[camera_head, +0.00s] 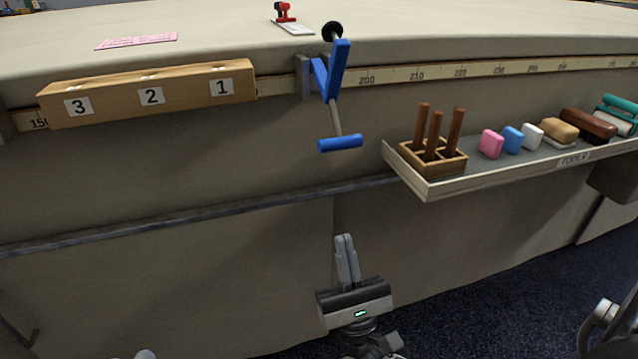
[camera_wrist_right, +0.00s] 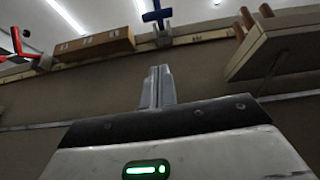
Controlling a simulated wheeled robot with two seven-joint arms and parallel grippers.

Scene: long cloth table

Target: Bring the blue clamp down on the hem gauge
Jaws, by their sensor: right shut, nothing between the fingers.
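The blue clamp (camera_head: 338,72) is mounted at the table's front edge. Its lever hangs down in front of the cloth and ends in a blue crossbar grip (camera_head: 340,143). Its black round pad (camera_head: 332,31) is up over the tabletop. A pale flat piece with a red part, apparently the hem gauge (camera_head: 292,27), lies on the table just behind the pad, with the pad not on it. My right gripper (camera_head: 345,242) is shut and empty, pointing up below the grip and apart from it. The wrist view shows the shut fingers (camera_wrist_right: 158,72) and the clamp (camera_wrist_right: 156,15).
A wooden block (camera_head: 150,93) numbered 3, 2, 1 is on the front edge, left of the clamp. A tool tray (camera_head: 440,188) with wooden-handled tools and coloured blocks sticks out at right. A red part (camera_wrist_right: 17,42) shows at left in the wrist view.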

